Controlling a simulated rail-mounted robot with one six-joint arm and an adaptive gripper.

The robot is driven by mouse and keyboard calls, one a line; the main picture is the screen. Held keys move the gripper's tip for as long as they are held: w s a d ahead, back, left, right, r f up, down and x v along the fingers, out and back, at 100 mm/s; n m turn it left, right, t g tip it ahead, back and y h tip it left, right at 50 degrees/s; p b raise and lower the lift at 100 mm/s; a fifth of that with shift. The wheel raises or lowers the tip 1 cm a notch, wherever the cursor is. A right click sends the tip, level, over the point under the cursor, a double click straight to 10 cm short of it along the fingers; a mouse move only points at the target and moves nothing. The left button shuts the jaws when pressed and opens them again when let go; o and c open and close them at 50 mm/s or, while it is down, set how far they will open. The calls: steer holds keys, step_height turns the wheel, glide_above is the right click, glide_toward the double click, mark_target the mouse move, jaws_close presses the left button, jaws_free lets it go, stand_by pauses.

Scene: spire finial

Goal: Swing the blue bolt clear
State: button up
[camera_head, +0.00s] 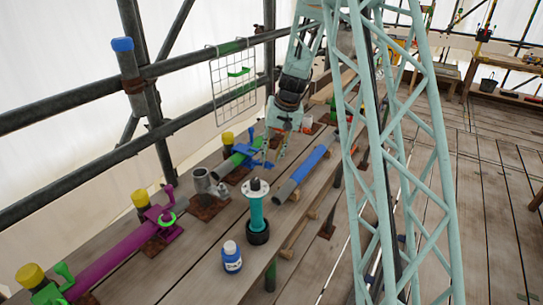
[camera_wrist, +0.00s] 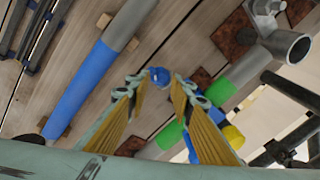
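A blue bolt (camera_head: 254,148) with a lever-like shape stands at a green tube (camera_head: 232,162) on the plank bench. In the wrist view a rounded blue end (camera_wrist: 158,75), which seems to be the bolt's, shows between my fingertips. My gripper (camera_head: 276,155) is low over the bench beside the bolt. In the wrist view my gripper (camera_wrist: 158,84) has its two yellow-padded fingers apart, with the blue end in the gap. I cannot tell whether either finger touches it. The green tube (camera_wrist: 222,92) runs behind the right finger, which hides part of it.
A blue pipe with grey ends (camera_head: 302,172) lies to the right. A grey socket (camera_head: 204,182) on a rusty plate, a teal spindle (camera_head: 257,212) and a blue bottle (camera_head: 231,257) stand nearer. A magenta tube (camera_head: 108,250) lies front left. Scaffold rails (camera_head: 100,165) border the left.

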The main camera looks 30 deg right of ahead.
steer(key=shift+r, duration=0.2)
steer(key=v, duration=1.1)
steer(key=shift+r, duration=0.25)
steer(key=shift+s+d, duration=0.1)
stand_by(0.3)
